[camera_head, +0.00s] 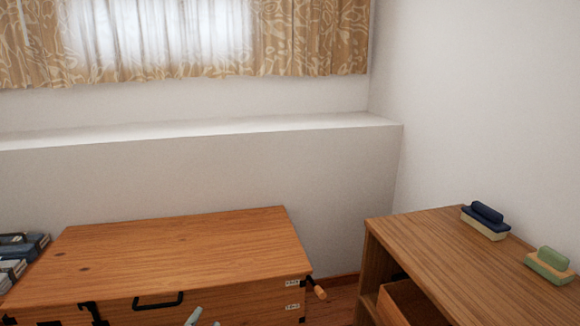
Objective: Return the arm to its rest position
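My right gripper and arm are not in view.
The chest has a black handle (158,301) and a wooden-gripped crank (318,291). At right, a wooden cabinet (440,250) with an open drawer (405,303) carries a blue-and-cream brush (485,220) and a green-and-cream brush (550,265). Small boxes (22,250) sit at left.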

